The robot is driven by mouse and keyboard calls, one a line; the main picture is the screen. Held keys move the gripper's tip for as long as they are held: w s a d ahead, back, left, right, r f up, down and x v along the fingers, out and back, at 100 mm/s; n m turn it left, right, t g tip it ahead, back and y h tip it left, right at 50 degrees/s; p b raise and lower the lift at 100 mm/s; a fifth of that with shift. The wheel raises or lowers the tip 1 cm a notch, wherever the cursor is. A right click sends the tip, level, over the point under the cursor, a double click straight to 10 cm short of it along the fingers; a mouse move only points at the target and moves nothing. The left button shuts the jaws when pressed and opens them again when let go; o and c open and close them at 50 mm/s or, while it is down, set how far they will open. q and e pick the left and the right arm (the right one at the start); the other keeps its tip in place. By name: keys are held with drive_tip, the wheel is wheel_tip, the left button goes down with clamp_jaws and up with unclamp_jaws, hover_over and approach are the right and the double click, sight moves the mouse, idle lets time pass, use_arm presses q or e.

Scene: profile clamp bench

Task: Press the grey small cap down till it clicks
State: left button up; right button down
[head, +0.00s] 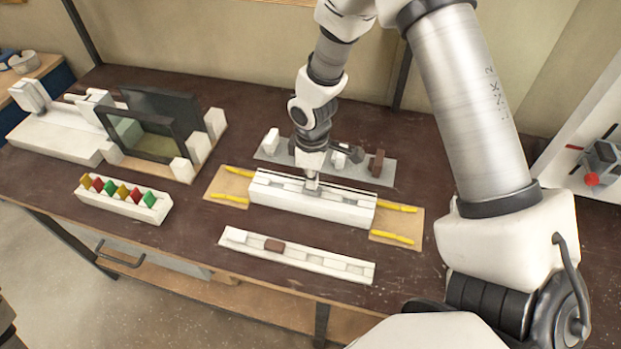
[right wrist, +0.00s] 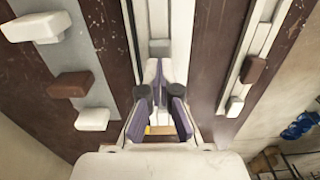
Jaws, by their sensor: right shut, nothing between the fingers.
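A white slotted profile (head: 340,208) lies in the clamp area in the middle of the bench. My right gripper (head: 312,184) points down at the slot along its top, with fingertips at or just above it; I cannot tell if they touch. The gripper is shut and empty. A small grey piece (right wrist: 160,47) sits in the profile's channel just beyond the fingertips (right wrist: 165,72) in the right wrist view. It looks like the grey small cap, but I cannot tell whether it is fully seated. My left gripper is not in view.
Yellow bars (head: 392,238) flank the profile. A grey mat (head: 300,160) behind holds white and brown blocks. A white rail (head: 320,264) in front carries a brown block (head: 274,245). A rack of coloured pieces (head: 122,200) and a framed fixture (head: 150,130) stand left.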

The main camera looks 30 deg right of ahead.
drive_tip(key=shift+r+p, duration=2.65)
drive_tip(key=shift+r, duration=0.55)
drive_tip(key=shift+s+f, duration=0.1)
